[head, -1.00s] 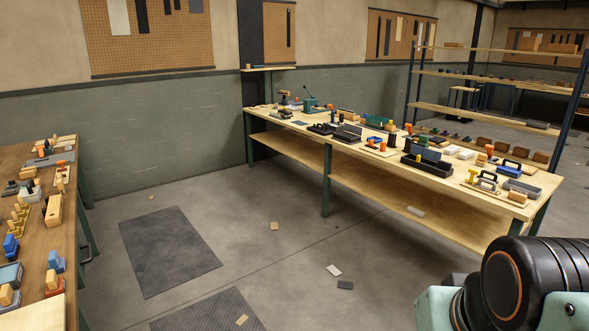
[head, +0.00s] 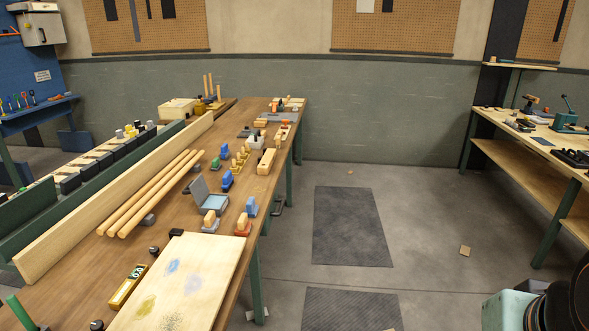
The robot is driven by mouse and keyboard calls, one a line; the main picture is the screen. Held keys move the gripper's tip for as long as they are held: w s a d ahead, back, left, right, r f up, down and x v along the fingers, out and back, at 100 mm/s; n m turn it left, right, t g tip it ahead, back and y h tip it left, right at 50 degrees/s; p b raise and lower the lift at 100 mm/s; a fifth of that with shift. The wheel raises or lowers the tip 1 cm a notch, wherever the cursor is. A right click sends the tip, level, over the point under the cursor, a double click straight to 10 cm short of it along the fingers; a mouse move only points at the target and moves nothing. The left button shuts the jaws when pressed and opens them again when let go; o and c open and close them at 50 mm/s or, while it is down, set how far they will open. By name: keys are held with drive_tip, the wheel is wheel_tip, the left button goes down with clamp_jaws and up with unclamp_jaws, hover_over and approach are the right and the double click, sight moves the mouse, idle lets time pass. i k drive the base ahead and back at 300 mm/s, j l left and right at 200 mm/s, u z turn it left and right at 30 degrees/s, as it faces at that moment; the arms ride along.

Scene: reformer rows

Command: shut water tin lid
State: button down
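A small grey-blue hinged tin (head: 214,203) with a light blue inside stands on the wooden bench at the left in the head view. Its lid (head: 199,191) is raised, standing up along the tin's left side. It is the only open-lidded tin that I can make out, and I cannot read any label on it. My gripper is not in view. Only part of my arm shows at the lower right corner, well away from the tin.
The wooden bench (head: 188,231) holds long dowels (head: 150,195), a paint-marked board (head: 185,290) in front of the tin, and several small stamps and blocks around it. Another bench (head: 540,135) stands far right.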

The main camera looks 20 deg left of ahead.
sight(198, 188)
drive_tip(key=i+u, duration=0.3)
drive_tip(key=i, duration=0.25)
drive_tip(key=i+u, duration=0.3)
drive_tip(key=i, duration=0.2)
drive_tip(key=i+u, duration=0.4)
drive_tip(key=i+l+u, duration=0.15)
drive_tip(key=i+u, duration=0.2)
drive_tip(key=i, duration=0.2)
